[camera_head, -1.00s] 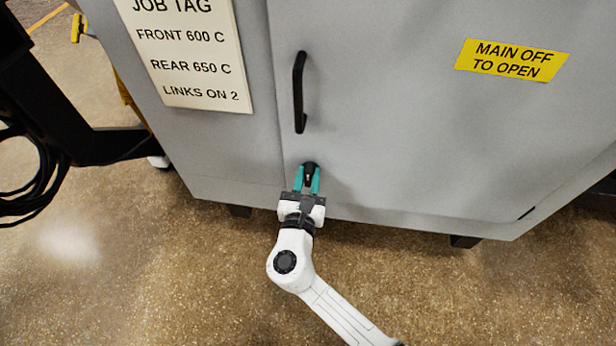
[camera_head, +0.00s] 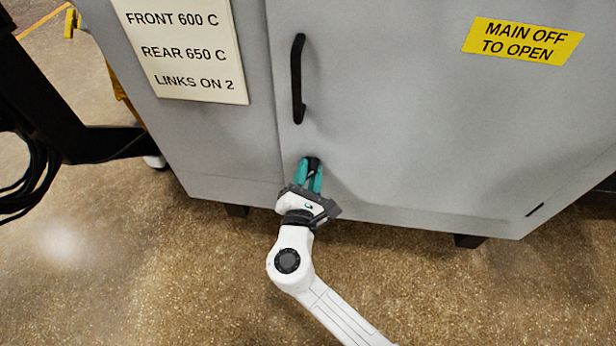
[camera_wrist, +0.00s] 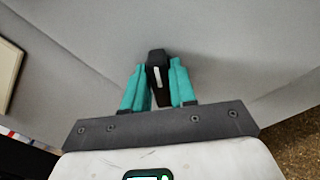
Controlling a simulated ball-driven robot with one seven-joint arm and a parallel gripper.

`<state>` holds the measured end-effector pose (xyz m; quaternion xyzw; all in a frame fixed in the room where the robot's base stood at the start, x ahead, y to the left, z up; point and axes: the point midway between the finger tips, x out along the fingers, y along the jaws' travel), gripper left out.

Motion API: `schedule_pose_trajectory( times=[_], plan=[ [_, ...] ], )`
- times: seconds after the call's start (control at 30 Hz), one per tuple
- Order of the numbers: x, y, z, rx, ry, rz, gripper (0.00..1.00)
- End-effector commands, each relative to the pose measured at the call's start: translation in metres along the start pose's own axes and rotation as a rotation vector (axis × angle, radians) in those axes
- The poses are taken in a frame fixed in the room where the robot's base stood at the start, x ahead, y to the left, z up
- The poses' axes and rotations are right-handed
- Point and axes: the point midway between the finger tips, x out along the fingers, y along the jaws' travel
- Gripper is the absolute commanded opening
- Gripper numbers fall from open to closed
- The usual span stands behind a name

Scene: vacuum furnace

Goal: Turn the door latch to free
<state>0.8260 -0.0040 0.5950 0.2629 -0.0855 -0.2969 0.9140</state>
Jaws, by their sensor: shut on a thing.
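The door latch (camera_wrist: 157,64) is a small black knob with a white mark, low on the grey door near its left edge. In the head view the latch (camera_head: 313,163) shows only at its top between the fingers. My gripper (camera_head: 311,176) has teal fingers, one on each side of the latch, shut on it. In the wrist view my gripper (camera_wrist: 159,88) also has the latch between its fingertips. The white mark runs nearly upright in the wrist view. The grey cabinet door (camera_head: 400,110) looks closed.
A black vertical handle (camera_head: 298,80) stands out from the door above the latch. A yellow sign (camera_head: 523,41) is on the door, and a job tag (camera_head: 190,50) is left of it. A black frame with cables (camera_head: 60,140) stands at the left. The floor in front is clear.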

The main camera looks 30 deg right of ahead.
Motion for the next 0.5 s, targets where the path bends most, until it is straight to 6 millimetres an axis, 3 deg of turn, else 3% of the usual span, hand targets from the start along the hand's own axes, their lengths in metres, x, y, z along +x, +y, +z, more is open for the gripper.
schedule_pose_trajectory(
  times=[0.5],
  plan=[
    [0.0,-0.0057,-0.0044,0.486,-0.001,0.0,0.0]
  ],
)
